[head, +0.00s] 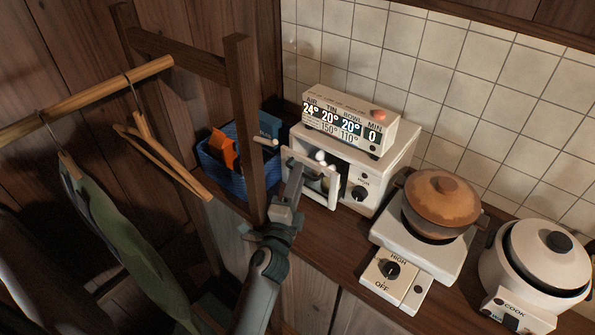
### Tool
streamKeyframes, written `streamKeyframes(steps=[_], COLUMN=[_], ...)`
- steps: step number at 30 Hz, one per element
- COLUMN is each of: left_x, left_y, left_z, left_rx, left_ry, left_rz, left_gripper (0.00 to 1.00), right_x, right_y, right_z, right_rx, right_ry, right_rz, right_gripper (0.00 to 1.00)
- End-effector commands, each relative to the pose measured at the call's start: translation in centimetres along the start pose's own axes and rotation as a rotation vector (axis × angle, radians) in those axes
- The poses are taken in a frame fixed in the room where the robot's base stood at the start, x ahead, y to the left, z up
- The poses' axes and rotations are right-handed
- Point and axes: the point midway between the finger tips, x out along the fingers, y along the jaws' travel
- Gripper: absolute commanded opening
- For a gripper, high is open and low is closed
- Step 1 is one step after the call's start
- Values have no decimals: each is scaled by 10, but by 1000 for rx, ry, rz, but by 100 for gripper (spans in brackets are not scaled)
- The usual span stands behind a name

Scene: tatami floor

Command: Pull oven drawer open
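A small white oven (385,170) stands on the wooden counter against the tiled wall. Its front door (334,190) has a white frame around a dark window. The door seems to stand a little out from the body, but how far is hard to tell. My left gripper (293,186) is right in front of the door's left part and covers some of it. Its fingers overlap in this view, so I cannot tell whether they are open, shut or touching the door. My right gripper is not in view.
A display box (350,118) sits on the oven. A hot plate (425,245) with a brown pot (441,200) and a rice cooker (535,265) stand to the right. A blue basket (226,178) is left, behind a wooden rack post (245,125). Hangers (160,155) and clothes hang at left.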

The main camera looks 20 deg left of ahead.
Motion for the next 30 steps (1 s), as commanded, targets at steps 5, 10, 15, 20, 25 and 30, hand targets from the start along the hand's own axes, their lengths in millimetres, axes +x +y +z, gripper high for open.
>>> streamKeyframes(steps=[5,10,15,20,25,30], left_x=[0,0,0,0,0,0], left_y=[0,0,0,0,0,0], left_z=[0,0,0,0,0,0], left_rx=[0,0,0,0,0,0], left_ry=[0,0,0,-1,-1,-1], left_rz=[0,0,0,0,0,0], left_gripper=[26,10,0,0,0,0], right_x=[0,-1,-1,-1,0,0], right_y=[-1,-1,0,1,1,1], right_z=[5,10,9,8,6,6], right_rx=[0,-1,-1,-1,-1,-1], right_ry=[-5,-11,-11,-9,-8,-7], right_rz=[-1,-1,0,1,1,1], right_gripper=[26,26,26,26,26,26])
